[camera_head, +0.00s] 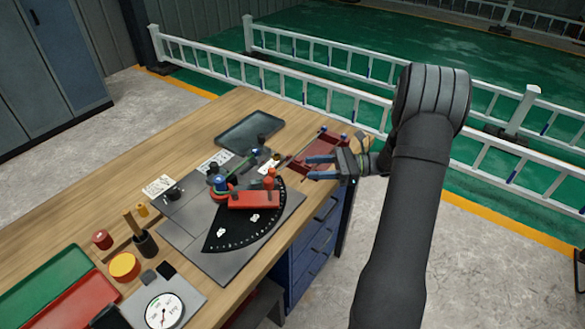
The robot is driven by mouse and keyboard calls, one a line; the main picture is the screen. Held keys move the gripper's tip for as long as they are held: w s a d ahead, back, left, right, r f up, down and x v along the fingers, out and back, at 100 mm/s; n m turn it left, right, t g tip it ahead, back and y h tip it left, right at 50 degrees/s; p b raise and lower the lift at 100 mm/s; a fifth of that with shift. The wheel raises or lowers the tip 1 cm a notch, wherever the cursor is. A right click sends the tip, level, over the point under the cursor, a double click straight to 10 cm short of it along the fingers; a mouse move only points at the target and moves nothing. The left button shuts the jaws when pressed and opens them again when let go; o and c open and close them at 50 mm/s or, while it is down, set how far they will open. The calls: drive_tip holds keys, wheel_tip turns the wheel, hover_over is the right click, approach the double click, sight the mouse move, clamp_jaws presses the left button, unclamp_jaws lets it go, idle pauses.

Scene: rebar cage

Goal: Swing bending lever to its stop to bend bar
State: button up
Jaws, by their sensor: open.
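The bending lever (254,199) is a red arm lying over a black quarter-circle angle plate (238,231) with white tick marks. An upright red knob (270,178) stands near its right end. Its left end meets a pivot (220,186) with blue and red parts. A thin greenish bar (240,164) appears to run from the pivot toward the back right. My gripper (308,166) is open and empty, its two blue-grey fingers pointing left, to the right of and behind the knob, apart from it in the picture.
A dark red tray (320,172) lies behind my gripper. A dark grey tray (250,131) is at the back. Green and red trays (40,283), a dial gauge (164,311) and a cup with tools (145,243) stand at the front left.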

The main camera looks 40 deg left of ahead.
drive_tip(key=v, duration=0.5)
